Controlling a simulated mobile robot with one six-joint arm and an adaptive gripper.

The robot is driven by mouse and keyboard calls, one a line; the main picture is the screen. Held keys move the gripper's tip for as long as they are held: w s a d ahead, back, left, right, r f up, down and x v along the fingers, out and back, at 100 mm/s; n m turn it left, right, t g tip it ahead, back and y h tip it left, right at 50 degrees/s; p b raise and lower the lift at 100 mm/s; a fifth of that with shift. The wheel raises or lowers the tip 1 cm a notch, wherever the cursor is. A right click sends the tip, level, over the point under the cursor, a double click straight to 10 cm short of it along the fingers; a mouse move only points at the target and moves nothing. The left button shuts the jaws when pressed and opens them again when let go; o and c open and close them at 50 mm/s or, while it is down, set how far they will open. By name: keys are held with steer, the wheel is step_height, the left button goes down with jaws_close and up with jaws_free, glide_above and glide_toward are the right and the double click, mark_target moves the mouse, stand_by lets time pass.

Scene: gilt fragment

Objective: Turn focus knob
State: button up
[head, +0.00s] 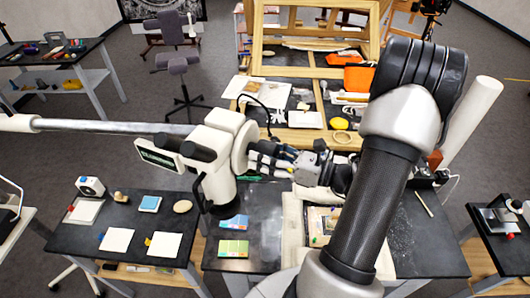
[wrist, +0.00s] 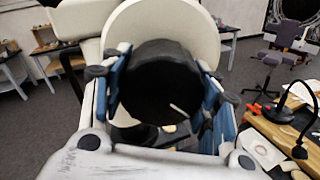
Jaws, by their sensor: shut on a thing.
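A white stereo microscope (head: 216,165) with black eyepieces hangs from a horizontal pole over the dark tables. A white disc (head: 242,145) stands out from its right side. In the wrist view, a thick black focus knob (wrist: 165,80) sits in front of the white disc (wrist: 190,22). My gripper (head: 262,156) reaches the microscope from the right. Its two blue-padded fingers lie on either side of the knob, shut on it, as the wrist view of my gripper (wrist: 163,98) shows. In the head view the fingers mostly hide the knob.
The pole (head: 100,126) runs left from the microscope. Below are dark tables with a blue-and-yellow card (head: 234,248), white sheets (head: 116,240) and a framed piece (head: 292,215). Grey floor is open to the left.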

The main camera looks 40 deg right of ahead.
steer(key=o, duration=1.1)
steer(key=v, duration=1.2)
steer(key=shift+r, duration=0.1)
stand_by(0.8)
